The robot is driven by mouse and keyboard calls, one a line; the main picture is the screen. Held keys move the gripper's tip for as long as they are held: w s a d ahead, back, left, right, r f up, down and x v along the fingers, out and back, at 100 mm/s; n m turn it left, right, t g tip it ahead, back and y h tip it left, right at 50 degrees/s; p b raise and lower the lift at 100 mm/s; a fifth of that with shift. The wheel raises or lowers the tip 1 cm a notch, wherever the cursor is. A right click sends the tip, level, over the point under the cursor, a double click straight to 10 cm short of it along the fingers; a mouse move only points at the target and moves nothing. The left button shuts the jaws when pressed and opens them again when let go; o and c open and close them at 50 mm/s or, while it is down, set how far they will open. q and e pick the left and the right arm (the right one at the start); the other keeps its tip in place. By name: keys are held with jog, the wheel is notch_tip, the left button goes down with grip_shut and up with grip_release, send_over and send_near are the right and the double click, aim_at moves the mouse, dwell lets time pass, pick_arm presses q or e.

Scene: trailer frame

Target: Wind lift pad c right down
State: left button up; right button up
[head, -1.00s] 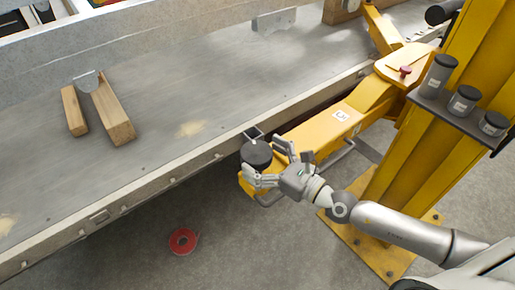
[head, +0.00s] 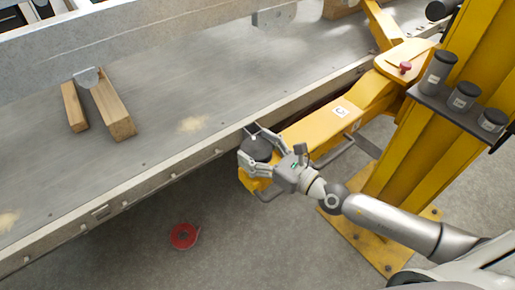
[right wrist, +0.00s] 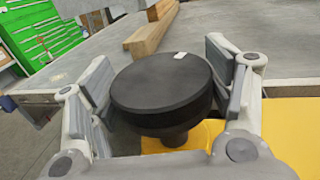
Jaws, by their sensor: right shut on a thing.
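Lift pad c is a round black disc (head: 257,148) on a stem at the outer end of the yellow lift arm (head: 310,131), which carries a white label with a C. In the right wrist view the pad (right wrist: 160,92) has a small white mark on its top near the far rim. My right gripper (head: 254,146) is shut on the pad, one finger on each side of its rim. In the right wrist view the fingers (right wrist: 163,88) flank the disc. The stem is mostly hidden under the disc. My left gripper is not in view.
The grey trailer frame (head: 160,110) runs diagonally just beside the pad. Wooden blocks (head: 112,108) lie on it. The yellow post (head: 425,150) has a shelf of dark cylinders (head: 440,72).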

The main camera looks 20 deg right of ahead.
jog(key=shift+a+r+m+t+h+p, duration=0.15)
jog(key=shift+m+t+h+p, duration=0.7)
jog(key=shift+h+p, duration=0.95)
jog(key=shift+r+m+t+h+p, duration=0.1)
jog(key=shift+m+t+h+p, duration=0.35)
jog(key=shift+m+h+p, duration=1.4)
jog(key=shift+p, duration=0.9)
jog(key=h, duration=0.1)
jog(key=m+h, duration=0.1)
jog(key=h, duration=0.1)
jog(key=shift+f+m, duration=0.2)
jog(key=shift+m, duration=0.1)
jog(key=m+h, duration=0.1)
jog(key=h, duration=0.1)
jog(key=shift+f+m+h, duration=0.1)
jog(key=shift+m+h, duration=0.2)
jog(key=shift+h, duration=0.05)
jog(key=m+g+h, duration=0.1)
jog(key=m+h, duration=0.1)
jog(key=h, duration=0.1)
jog(key=shift+m+h+b, duration=0.3)
jog(key=shift+h+b, duration=0.05)
jog(key=shift+h, duration=0.05)
jog(key=shift+m+g+h, duration=0.4)
jog(key=shift+m+h, duration=0.1)
jog(key=shift+h, duration=0.2)
jog(key=shift+r+h, duration=0.2)
jog(key=shift+h, duration=0.1)
